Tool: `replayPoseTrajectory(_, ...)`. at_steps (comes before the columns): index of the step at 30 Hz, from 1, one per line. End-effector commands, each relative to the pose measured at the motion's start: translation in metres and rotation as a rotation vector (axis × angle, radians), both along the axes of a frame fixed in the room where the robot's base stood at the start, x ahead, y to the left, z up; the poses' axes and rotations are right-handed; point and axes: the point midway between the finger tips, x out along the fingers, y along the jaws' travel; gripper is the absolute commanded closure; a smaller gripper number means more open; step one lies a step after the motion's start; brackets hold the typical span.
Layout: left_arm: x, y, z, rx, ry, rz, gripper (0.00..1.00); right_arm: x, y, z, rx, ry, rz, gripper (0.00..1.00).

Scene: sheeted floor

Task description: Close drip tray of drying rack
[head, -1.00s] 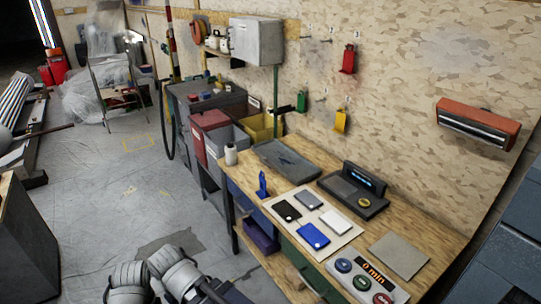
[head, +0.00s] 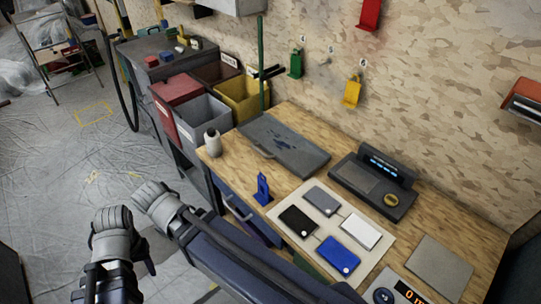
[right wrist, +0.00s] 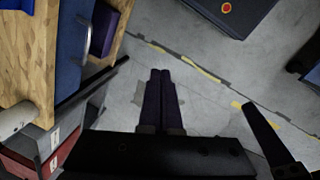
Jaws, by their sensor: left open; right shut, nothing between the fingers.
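I cannot make out a drying rack or its drip tray for certain in either view. A dark grey flat tray (head: 290,150) with a handle lies on the workbench. My left gripper (head: 117,216) is open at the lower left of the head view, over the floor and holding nothing. My right gripper (head: 146,192) is beside it, over the floor left of the workbench. In the right wrist view, its dark fingers (right wrist: 160,78) are shut together with nothing between them. Neither gripper touches the bench.
A blue drawer front (right wrist: 72,45) is at the bench side. Grey (head: 205,120) and yellow bins stand beyond.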

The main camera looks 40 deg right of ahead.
Motion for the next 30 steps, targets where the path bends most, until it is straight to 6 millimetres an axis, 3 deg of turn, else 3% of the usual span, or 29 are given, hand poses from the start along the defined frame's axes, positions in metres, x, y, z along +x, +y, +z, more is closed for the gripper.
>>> replayPoseTrajectory(6, 0.000, 0.000, -0.031, 0.000, 0.000, 0.000, 0.50, 0.062, -0.101, -0.017, -0.237, 0.036, 0.384, 1.00)
replayPoseTrajectory(12, 0.000, 0.000, -0.051, 0.000, 0.000, 0.000, 0.50, 0.096, -0.201, -0.013, -0.465, 0.218, 0.745, 1.00)
replayPoseTrajectory(15, 0.000, 0.000, -0.058, 0.000, 0.000, 0.000, 0.50, 0.103, -0.239, -0.008, -0.540, 0.329, 0.880, 1.00)
replayPoseTrajectory(21, 0.000, 0.000, -0.065, 0.000, 0.000, 0.000, 0.50, 0.108, -0.285, 0.001, -0.615, 0.492, 1.042, 1.00)
replayPoseTrajectory(30, 0.000, 0.000, -0.068, 0.000, 0.000, 0.000, 0.50, 0.109, -0.297, 0.002, -0.630, 0.538, 1.085, 1.00)
